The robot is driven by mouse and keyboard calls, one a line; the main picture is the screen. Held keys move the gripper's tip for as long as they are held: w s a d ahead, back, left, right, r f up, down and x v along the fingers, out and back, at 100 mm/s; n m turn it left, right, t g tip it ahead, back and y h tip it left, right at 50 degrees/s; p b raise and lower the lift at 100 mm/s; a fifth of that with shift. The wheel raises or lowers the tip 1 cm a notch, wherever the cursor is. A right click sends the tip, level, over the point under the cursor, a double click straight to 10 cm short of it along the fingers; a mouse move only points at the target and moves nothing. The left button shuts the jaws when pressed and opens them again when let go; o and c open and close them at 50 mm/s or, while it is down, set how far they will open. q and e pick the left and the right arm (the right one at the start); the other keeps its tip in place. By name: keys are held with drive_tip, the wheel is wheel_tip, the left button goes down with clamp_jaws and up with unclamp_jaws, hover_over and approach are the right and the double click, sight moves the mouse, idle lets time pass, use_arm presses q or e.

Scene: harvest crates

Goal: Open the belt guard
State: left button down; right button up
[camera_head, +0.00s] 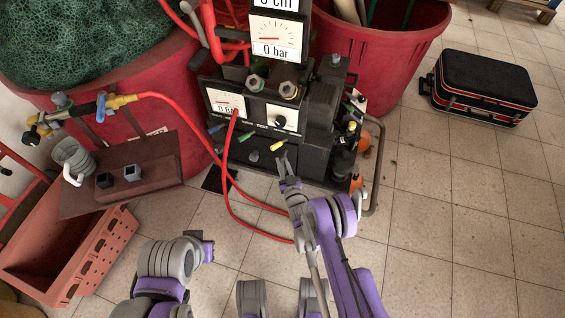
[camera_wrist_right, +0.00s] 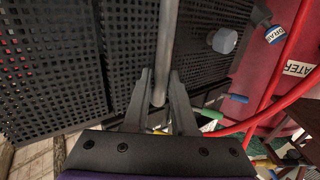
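A black perforated panel (camera_wrist_right: 60,60), which looks like the belt guard, fills the upper left of the right wrist view. A grey bar (camera_wrist_right: 168,35) runs down in front of it. My right gripper (camera_wrist_right: 161,75) has one finger on each side of the bar's lower end; I cannot tell whether they touch it. In the head view my right gripper (camera_head: 287,172) is at the low front of the dark machine (camera_head: 316,115). The guard is not clearly visible there. My left arm shows at the lower left, but its fingers are not visible.
Red hoses (camera_head: 228,180) loop over the floor left of my right gripper. A red tub (camera_head: 390,65) stands behind the machine. A brown board (camera_head: 135,180) and a reddish crate (camera_head: 65,250) lie at left. A black case (camera_head: 485,85) stands right; the tiled floor there is clear.

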clamp_jaws()
idle(1.1)
